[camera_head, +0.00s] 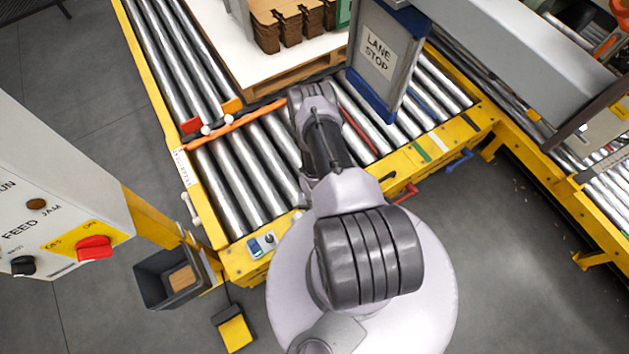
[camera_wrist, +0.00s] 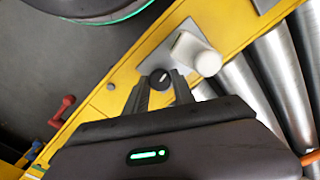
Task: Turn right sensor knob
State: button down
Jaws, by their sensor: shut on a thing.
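In the wrist view, the small black sensor knob (camera_wrist: 160,77) has a pale mark on its face and sits on a grey plate (camera_wrist: 185,25) on the yellow conveyor rail. A white cylindrical sensor (camera_wrist: 196,54) stands right beside it. My gripper (camera_wrist: 161,81) is shut on the knob, one finger on each side. In the head view my own arm hides the gripper and this knob. Another small dark knob (camera_head: 270,238) sits by a blue-and-white device (camera_head: 255,247) on the near rail.
A red handle (camera_wrist: 62,110) juts from the rail in the wrist view. Metal rollers (camera_wrist: 275,65) lie to the right. A pallet (camera_head: 285,78) and a lane-stop gate (camera_head: 382,55) stand on the far conveyor. A control box (camera_head: 55,200) stands at left.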

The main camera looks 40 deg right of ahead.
jog(key=c, duration=1.3)
grip_release()
notch_tip(320, 180, up, 17)
jog(key=p, duration=0.7)
jog(key=shift+r+p, duration=0.2)
jog(key=shift+p, duration=0.2)
